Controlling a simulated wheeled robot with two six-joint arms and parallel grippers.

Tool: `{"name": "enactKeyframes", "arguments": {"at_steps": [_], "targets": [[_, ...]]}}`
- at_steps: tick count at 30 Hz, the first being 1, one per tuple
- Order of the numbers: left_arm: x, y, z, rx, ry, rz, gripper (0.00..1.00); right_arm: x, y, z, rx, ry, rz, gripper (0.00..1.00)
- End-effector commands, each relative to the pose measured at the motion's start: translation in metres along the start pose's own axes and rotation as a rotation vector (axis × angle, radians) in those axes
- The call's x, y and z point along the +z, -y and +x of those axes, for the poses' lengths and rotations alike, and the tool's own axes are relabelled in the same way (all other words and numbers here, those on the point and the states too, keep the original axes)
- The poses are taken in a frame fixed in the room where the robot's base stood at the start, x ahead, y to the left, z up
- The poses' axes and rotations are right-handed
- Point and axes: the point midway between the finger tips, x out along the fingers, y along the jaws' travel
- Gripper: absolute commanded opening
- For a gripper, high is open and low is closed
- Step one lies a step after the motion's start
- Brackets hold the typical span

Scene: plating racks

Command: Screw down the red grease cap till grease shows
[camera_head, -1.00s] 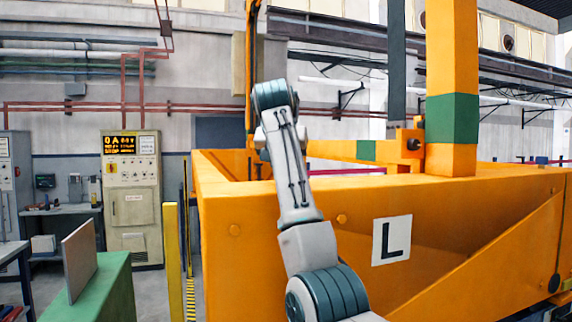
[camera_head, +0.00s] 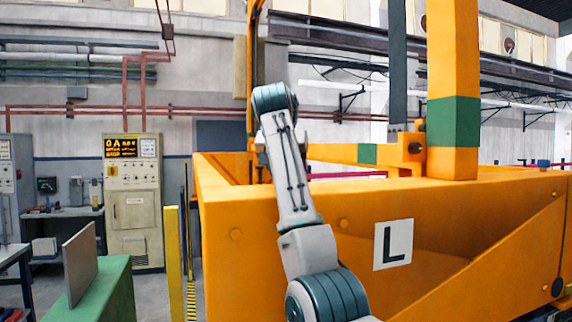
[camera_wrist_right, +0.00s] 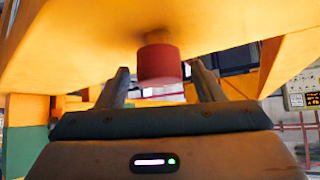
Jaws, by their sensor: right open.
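The red grease cap (camera_wrist_right: 160,65) shows in the right wrist view. It hangs from a short stem under an orange metal surface (camera_wrist_right: 90,40). My right gripper (camera_wrist_right: 163,84) is open below the cap, with one dark finger on each side of it and visible space between each finger and the cap. I cannot tell how deep the cap sits between the fingertips. No grease shows around the cap. In the head view one of my arms crosses the middle of the picture, but no gripper is visible there. The cap is not visible in the head view. My left gripper is in neither view.
A large orange frame (camera_head: 290,210) with an L plate (camera_head: 393,243) fills the right half of the head view. An orange post with a green band (camera_head: 453,122) rises from it. A control cabinet (camera_head: 132,200) and a green block (camera_head: 95,290) stand at left.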

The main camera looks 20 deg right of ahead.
Motion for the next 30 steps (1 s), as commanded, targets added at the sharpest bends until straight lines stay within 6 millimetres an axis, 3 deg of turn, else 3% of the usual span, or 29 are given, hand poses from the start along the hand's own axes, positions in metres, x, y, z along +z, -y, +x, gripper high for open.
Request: {"name": "enactKeyframes", "arguments": {"at_steps": [5, 10, 18, 24, 30], "targets": [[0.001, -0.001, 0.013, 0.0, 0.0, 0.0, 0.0, 0.002, 0.001, -0.017, -0.002, -0.003, 0.0, 0.61], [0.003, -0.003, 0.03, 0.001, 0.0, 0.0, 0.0, 0.003, 0.0, -0.053, -0.002, -0.005, 0.001, 0.61], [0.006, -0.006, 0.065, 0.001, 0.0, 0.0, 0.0, 0.004, 0.0, -0.077, -0.001, -0.002, 0.0, 0.61], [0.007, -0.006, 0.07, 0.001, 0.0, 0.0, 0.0, 0.001, 0.0, -0.1, -0.001, -0.002, 0.0, 0.61], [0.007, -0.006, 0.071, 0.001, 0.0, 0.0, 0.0, 0.0, 0.0, -0.107, -0.001, -0.001, 0.0, 0.61]]}}
